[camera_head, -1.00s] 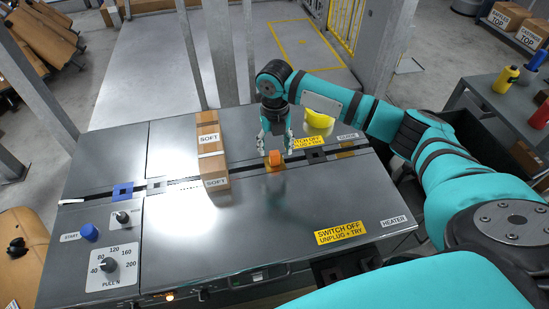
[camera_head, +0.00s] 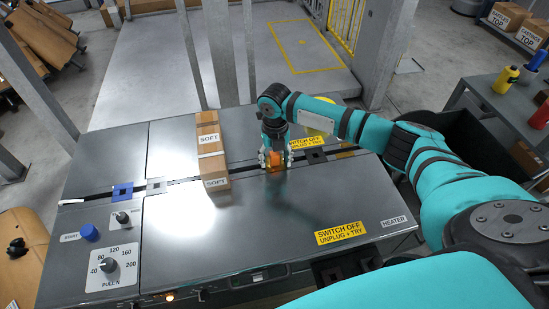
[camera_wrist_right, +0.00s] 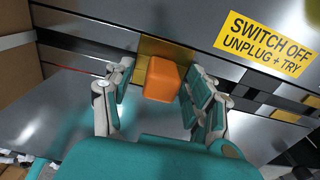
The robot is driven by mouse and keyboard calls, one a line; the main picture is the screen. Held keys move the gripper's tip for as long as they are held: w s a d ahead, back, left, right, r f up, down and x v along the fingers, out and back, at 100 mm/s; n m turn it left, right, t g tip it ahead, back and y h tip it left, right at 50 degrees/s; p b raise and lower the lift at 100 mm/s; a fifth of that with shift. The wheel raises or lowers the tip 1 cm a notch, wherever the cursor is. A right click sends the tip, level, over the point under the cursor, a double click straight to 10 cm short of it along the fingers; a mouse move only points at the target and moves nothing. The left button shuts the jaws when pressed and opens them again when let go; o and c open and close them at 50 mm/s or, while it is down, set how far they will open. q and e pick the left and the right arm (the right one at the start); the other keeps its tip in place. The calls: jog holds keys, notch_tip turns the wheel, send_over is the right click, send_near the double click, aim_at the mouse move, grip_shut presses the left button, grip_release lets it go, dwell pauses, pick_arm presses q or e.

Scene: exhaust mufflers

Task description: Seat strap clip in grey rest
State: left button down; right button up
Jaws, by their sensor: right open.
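The orange block, which I take for the strap clip (camera_head: 275,161), stands on a brass-coloured square in the dark slot of the steel bench. It also shows in the wrist view (camera_wrist_right: 163,78), with the brass square (camera_wrist_right: 172,47) behind it. My right gripper (camera_head: 277,157) is open, its fingers down on either side of the block. In the wrist view the right gripper (camera_wrist_right: 160,82) shows a visible gap to the block on both sides. The grey rest (camera_head: 156,186) is a square in the slot further left, with nothing orange in it. My left gripper is out of view.
A carton marked SOFT (camera_head: 210,150) stands across the slot between the orange block and the grey rest. A blue square (camera_head: 122,191) lies left of the grey rest. Yellow warning labels (camera_head: 341,233) and knobs mark the bench top. The front middle of the bench is clear.

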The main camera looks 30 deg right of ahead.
aim_at(275, 154)
jog(key=c, duration=1.1)
jog(key=shift+r, duration=0.15)
jog(key=shift+r, duration=0.6)
notch_tip(275, 154, up, 2)
jog(key=shift+r, duration=0.15)
jog(key=s+a, duration=0.3)
jog(key=s+a+r, duration=0.1)
jog(key=s+a, duration=0.7)
jog(key=shift+s+a+r, duration=0.1)
jog(key=shift+s+r, duration=0.05)
jog(key=shift+s, duration=0.1)
